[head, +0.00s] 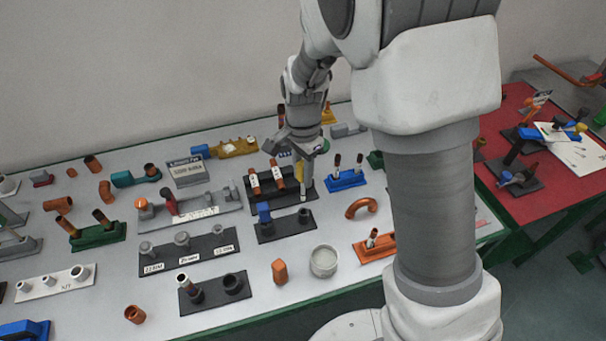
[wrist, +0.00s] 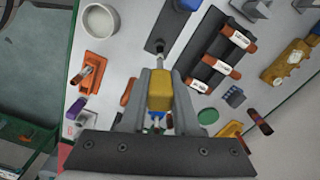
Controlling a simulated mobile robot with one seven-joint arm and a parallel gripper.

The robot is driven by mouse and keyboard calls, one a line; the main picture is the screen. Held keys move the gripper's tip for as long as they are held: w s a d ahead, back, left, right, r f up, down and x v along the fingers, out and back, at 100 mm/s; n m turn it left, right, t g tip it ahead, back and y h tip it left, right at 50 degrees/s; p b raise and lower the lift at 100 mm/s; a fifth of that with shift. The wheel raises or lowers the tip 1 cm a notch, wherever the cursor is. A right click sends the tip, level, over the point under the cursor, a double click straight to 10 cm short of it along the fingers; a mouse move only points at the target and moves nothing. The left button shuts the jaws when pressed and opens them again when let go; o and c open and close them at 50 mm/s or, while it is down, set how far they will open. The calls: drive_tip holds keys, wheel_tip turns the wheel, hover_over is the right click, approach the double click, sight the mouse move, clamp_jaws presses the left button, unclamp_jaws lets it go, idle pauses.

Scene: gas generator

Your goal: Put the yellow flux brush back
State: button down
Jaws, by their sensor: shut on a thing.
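My gripper (head: 300,158) points down over the middle of the table and is shut on the yellow flux brush (head: 299,172). In the wrist view the brush's yellow handle (wrist: 160,90) sits between the two fingers, with its narrow grey end pointing toward a dark holder (wrist: 158,33). In the head view this dark holder (head: 284,229) lies just below the brush and carries a blue piece (head: 264,212) at its left. The brush looks roughly upright above the holder's right end. I cannot tell whether its tip touches the holder.
A dark rack with copper pipes (head: 266,183) stands close behind and left of the brush. A blue block with upright pieces (head: 346,180) is to the right. A copper elbow (head: 361,207) and a round white dish (head: 324,261) lie nearby in front.

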sight(303, 193)
idle(0.3)
drive_tip(key=shift+f+b, duration=1.45)
drive_tip(key=shift+f, duration=0.8)
drive_tip(key=shift+f, duration=0.2)
drive_tip(key=shift+f+b, duration=1.75)
drive_tip(key=shift+f, duration=0.85)
drive_tip(key=c, duration=0.6)
unclamp_jaws()
drive_tip(key=shift+r, duration=0.1)
